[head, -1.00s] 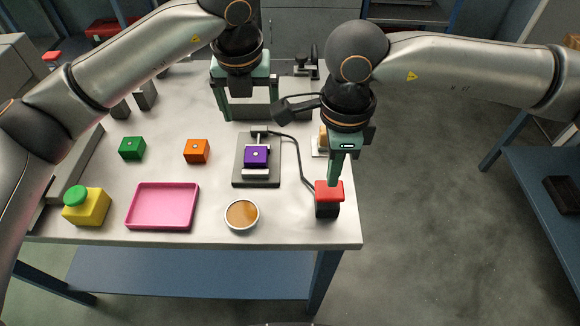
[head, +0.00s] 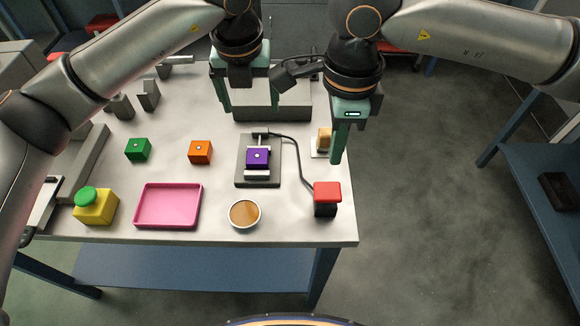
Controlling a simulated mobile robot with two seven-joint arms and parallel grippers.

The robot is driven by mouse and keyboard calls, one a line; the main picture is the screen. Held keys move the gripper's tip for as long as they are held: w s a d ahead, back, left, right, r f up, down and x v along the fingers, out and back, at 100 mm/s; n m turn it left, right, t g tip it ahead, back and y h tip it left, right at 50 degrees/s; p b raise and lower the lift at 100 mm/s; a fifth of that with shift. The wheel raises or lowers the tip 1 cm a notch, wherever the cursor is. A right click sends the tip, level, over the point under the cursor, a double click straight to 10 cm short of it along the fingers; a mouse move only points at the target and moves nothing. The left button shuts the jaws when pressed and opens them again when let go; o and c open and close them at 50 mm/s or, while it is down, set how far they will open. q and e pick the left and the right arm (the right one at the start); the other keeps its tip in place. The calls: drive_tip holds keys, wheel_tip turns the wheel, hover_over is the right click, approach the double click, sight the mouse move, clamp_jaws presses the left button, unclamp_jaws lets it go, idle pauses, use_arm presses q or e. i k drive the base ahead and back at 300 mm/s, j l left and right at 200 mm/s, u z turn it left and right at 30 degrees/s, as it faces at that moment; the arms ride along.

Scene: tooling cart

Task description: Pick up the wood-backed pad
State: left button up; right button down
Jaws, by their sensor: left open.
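A tan wooden block on a flat white piece (head: 324,138), which looks to be the wood-backed pad, sits near the table's right edge. My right gripper (head: 340,158) points down just right of it in the picture and covers part of its right side. Its fingers show edge-on, so its opening is unclear, and I cannot tell if it touches the pad. My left gripper (head: 249,100) is open and empty, fingers down, at the back middle of the table in front of a grey box.
A grey fixture (head: 243,179) holds a purple cube (head: 257,157); its cable runs to a red-topped black block (head: 327,198).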

sight(324, 140)
drive_tip(key=k, duration=1.5)
